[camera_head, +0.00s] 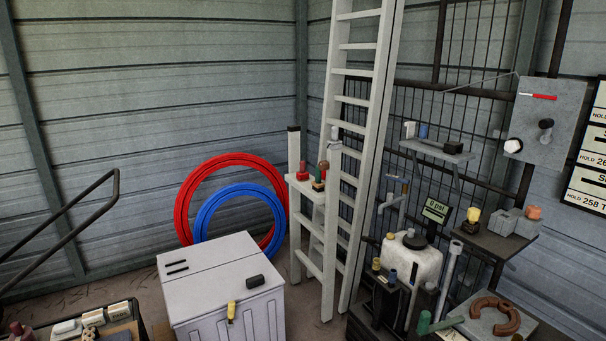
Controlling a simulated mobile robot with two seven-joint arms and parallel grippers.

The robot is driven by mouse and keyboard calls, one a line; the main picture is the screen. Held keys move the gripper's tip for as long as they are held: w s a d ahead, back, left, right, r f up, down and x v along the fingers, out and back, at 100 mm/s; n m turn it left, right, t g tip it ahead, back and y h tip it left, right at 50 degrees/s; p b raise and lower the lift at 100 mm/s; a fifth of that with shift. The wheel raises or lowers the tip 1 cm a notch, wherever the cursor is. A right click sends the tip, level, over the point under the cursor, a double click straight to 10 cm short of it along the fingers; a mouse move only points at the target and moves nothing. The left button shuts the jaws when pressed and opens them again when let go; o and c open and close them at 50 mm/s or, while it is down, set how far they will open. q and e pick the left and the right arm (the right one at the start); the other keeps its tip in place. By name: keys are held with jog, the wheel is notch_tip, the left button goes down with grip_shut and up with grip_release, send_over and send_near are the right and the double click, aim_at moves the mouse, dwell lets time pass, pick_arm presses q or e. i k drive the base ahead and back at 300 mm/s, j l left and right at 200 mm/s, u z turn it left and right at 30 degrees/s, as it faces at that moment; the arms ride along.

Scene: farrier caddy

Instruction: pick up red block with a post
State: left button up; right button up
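A small red block with an upright post (302,173) stands on a pale narrow shelf (301,186) beside the ladder, near the middle of the view. Just right of it, on the same shelf, is a darker piece with a brownish knob on top (322,170). Another dark red piece with a knob (17,329) is partly cut off at the bottom left corner. Neither of my grippers shows in the head view.
A white chest (215,290) stands in front, left of the ladder (354,130). Red (187,205) and blue (203,215) hoops lean on the wall behind. A cluttered bench with a white jug (425,262) is at right. A dark rail (70,236) is at left.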

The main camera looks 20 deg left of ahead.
aim_at(302, 174)
jog(key=i+j+z, duration=0.1)
jog(key=i+j, duration=0.25)
jog(key=i, duration=0.25)
jog(key=i+j+z, duration=0.1)
jog(key=i+j, duration=0.25)
jog(key=i, duration=0.3)
jog(key=i+j+z, duration=0.1)
jog(key=i+j, duration=0.35)
jog(key=i, duration=0.1)
